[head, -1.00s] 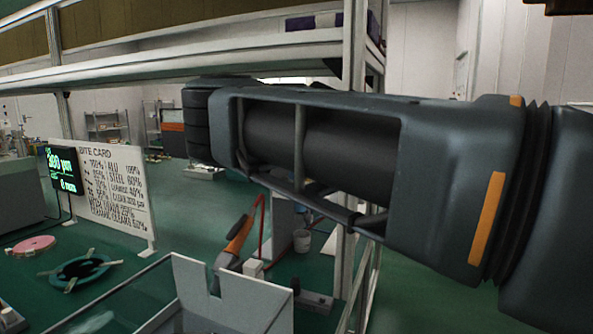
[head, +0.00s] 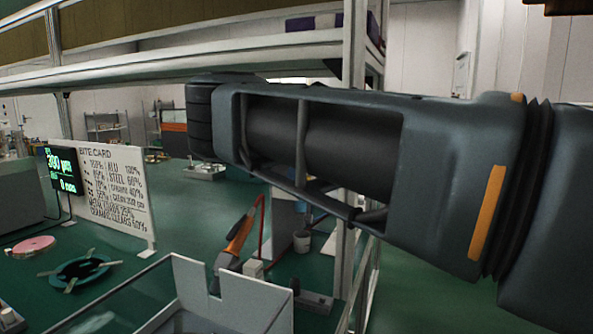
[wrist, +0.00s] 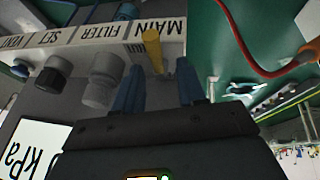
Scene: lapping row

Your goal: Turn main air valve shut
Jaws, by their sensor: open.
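In the wrist view, the yellow lever (wrist: 152,48) of the main air valve stands below the upside-down MAIN label on a pale panel strip (wrist: 95,36). My gripper (wrist: 160,68) has two blue fingers spread apart. The lever's end shows between the fingertips, closer to the left one. I see a gap on each side and no clear contact. Whether the fingers reach to the lever's depth is hard to tell. In the head view my arm crosses the picture, and the gripper and valve do not show.
A red hose (wrist: 250,62) curves at the upper right of the wrist view.

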